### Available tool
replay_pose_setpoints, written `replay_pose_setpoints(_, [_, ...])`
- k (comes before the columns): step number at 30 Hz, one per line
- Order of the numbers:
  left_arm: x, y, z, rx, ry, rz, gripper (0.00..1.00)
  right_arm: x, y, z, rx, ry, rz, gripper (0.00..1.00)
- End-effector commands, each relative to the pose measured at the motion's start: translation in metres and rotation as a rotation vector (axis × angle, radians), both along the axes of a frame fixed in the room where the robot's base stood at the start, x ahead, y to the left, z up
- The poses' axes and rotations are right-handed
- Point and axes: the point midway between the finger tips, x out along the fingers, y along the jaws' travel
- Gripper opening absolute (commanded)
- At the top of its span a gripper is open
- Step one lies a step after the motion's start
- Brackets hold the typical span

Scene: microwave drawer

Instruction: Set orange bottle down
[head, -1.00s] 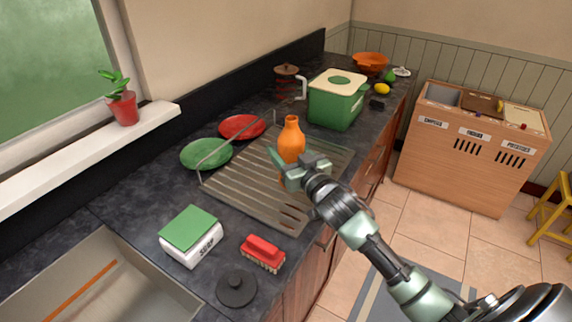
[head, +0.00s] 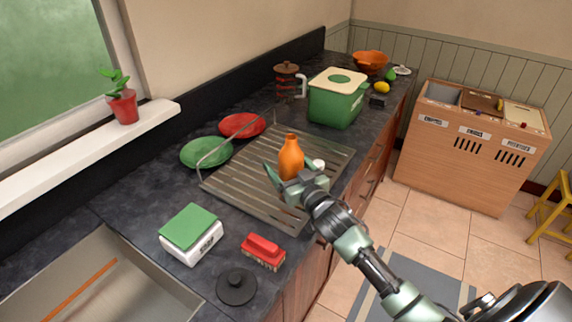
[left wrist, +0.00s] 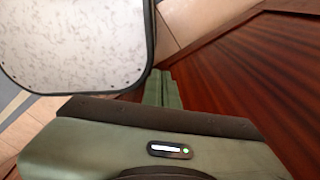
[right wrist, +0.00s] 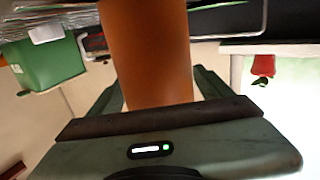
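The orange bottle (head: 291,158) stands upright at the right part of the metal drying rack (head: 250,191) on the counter. My right gripper (head: 294,176) is around its lower part from the front, with its fingers spread and a gap showing beside the bottle. In the right wrist view the orange bottle (right wrist: 148,50) fills the space between the fingers of my right gripper (right wrist: 160,90); its base is hidden. My left gripper (left wrist: 163,88) shows only in the left wrist view, with its fingers together and empty, beside a reddish wood surface.
A green plate (head: 206,153) and a red plate (head: 243,125) lie behind the rack. A green box (head: 335,103) stands to its right. A soap box (head: 191,238), red brush (head: 263,249) and black lid (head: 237,287) lie near the sink (head: 120,255).

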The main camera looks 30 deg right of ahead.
Motion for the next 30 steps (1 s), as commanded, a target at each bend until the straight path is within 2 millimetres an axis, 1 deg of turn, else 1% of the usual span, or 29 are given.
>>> replay_pose_setpoints(6, [0.000, 0.000, 0.000, 0.000, -0.001, 0.000, 0.00, 0.000, 0.000, 0.001, 0.000, 0.000, 0.000, 0.79])
replay_pose_setpoints(9, [0.000, 0.000, 0.003, 0.000, -0.001, 0.000, 0.00, 0.000, 0.000, 0.005, -0.001, -0.001, 0.001, 0.79])
replay_pose_setpoints(11, [0.000, 0.000, 0.000, 0.000, -0.001, 0.000, 0.00, -0.007, 0.000, 0.001, 0.000, 0.001, 0.001, 0.79])
replay_pose_setpoints(14, [0.001, 0.000, -0.004, 0.000, -0.001, 0.000, 0.00, -0.023, 0.001, 0.000, 0.000, 0.000, 0.002, 0.79])
replay_pose_setpoints(21, [0.000, 0.000, -0.014, 0.000, -0.001, 0.000, 0.00, -0.076, 0.000, -0.001, 0.001, 0.003, 0.001, 0.79])
replay_pose_setpoints(24, [0.000, 0.000, -0.017, 0.000, -0.001, 0.000, 0.00, -0.095, 0.000, 0.000, 0.000, 0.002, 0.001, 0.79])
replay_pose_setpoints(27, [0.000, 0.000, -0.020, 0.000, -0.001, 0.000, 0.00, -0.108, -0.001, 0.001, 0.000, 0.000, 0.000, 0.79])
replay_pose_setpoints(30, [0.000, 0.000, -0.021, 0.000, -0.001, 0.000, 0.00, -0.116, 0.000, 0.002, 0.000, 0.000, 0.001, 0.79])
